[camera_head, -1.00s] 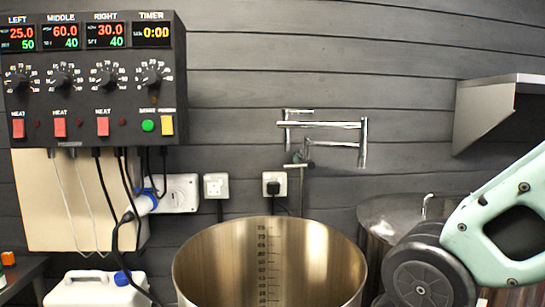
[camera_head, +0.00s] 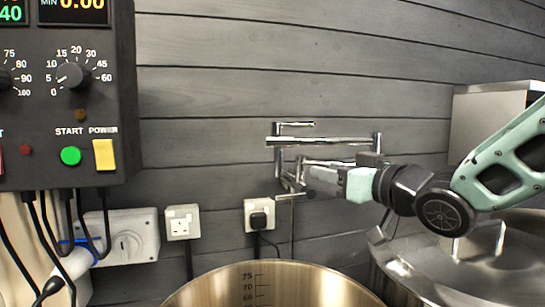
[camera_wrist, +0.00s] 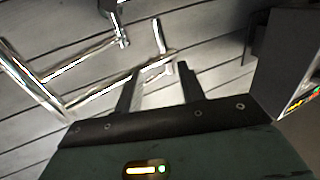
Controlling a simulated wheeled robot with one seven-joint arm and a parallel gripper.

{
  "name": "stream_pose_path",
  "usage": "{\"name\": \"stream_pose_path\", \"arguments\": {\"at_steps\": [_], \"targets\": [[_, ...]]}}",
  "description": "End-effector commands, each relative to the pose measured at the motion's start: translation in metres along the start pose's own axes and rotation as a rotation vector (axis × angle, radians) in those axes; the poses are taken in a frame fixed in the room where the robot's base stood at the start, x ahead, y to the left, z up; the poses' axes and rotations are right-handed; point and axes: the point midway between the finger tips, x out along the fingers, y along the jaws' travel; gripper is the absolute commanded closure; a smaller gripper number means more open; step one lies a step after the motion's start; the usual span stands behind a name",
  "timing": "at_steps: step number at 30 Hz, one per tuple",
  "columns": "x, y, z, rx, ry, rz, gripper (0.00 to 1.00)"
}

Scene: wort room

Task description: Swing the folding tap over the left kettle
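The chrome folding tap (camera_head: 318,141) is fixed to the dark plank wall, folded in jointed bars. Its bars also show in the wrist view (camera_wrist: 92,94). My gripper (camera_head: 316,177) reaches in from the right at the tap's lower bars, pointing left. In the wrist view its two fingers (camera_wrist: 158,86) stand apart, with the end of a tap bar just beyond or between them; I cannot tell if they touch it. An open steel kettle (camera_head: 275,285) with a level scale inside stands below.
A second steel vessel with a lid (camera_head: 470,265) stands at the right, under my arm. The control panel (camera_head: 70,110) hangs at the left with cables below.

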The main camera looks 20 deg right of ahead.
Motion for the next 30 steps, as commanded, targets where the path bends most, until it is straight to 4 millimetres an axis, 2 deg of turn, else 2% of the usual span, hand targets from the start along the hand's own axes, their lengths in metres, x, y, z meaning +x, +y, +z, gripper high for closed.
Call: {"name": "stream_pose_path", "arguments": {"at_steps": [9, 25, 30], "targets": [[0.03, 0.0, -0.005, 0.002, -0.008, -0.001, 0.61], [0.056, -0.001, -0.005, 0.002, -0.008, 0.0, 0.61], [0.09, -0.001, -0.002, 0.0, -0.006, -0.001, 0.61]]}}
